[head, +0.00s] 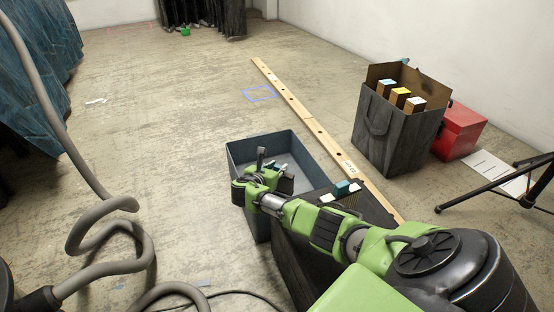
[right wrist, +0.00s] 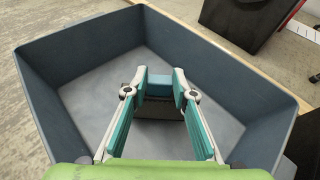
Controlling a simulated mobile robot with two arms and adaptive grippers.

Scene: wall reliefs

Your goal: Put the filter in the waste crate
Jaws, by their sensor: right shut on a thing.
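The waste crate (head: 240,150) is an open blue-grey box on the floor; it also fills much of the right wrist view (right wrist: 60,105). My right gripper (head: 265,165) is over the crate's opening. In the right wrist view my right gripper (right wrist: 158,88) is shut on a small block with a teal top and a dark lower part, which I take as the filter (right wrist: 158,86). The filter is held above the crate's floor; the fingers hide its sides. The visible crate floor is bare. My left gripper is not in view.
A dark box (head: 300,262) beside the crate carries a teal block (head: 346,187) and small white pieces. A wooden beam (head: 310,122) runs behind it. A dark bag (head: 395,130) with several boxes, a red case (head: 460,130) and a tripod (head: 495,185) stand right. A grey hose (head: 100,270) coils left.

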